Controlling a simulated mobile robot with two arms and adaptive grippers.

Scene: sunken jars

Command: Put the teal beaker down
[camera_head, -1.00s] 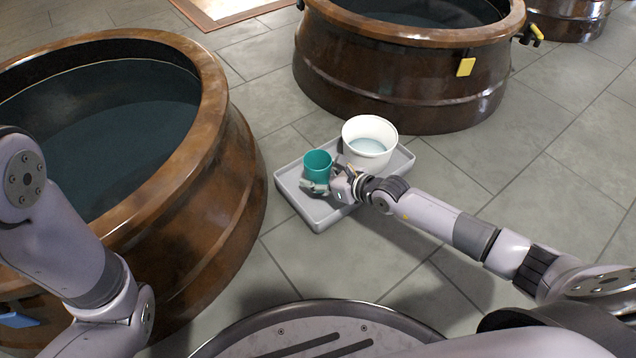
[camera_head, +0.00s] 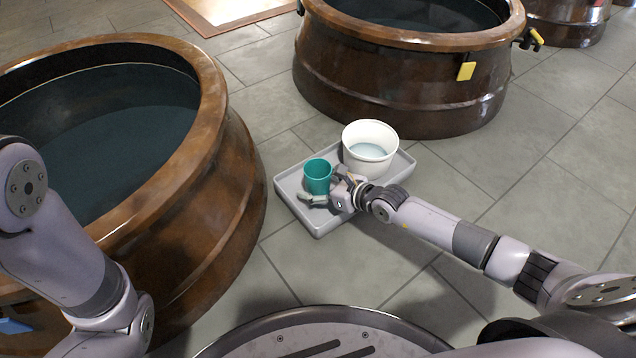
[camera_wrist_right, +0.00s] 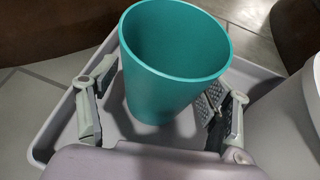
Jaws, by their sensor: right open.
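The teal beaker (camera_head: 318,176) stands upright on the grey tray (camera_head: 290,190), towards its left part. It also shows large in the right wrist view (camera_wrist_right: 172,62), open end up, with the tray around it. My right gripper (camera_head: 322,190) is open and low over the tray, on the near side of the beaker. In the right wrist view its fingers (camera_wrist_right: 158,108) are spread, one to each side of the beaker, with gaps beside it. My left arm comes in from the left; its gripper is out of the picture.
A white tub (camera_head: 370,142) with pale liquid stands on the tray, right of the beaker. A big brown vat (camera_head: 225,200) of dark liquid is at left. Another vat (camera_head: 400,85) with a yellow tag (camera_head: 466,71) stands behind the tray. Tiled floor (camera_head: 480,165) is clear to the right.

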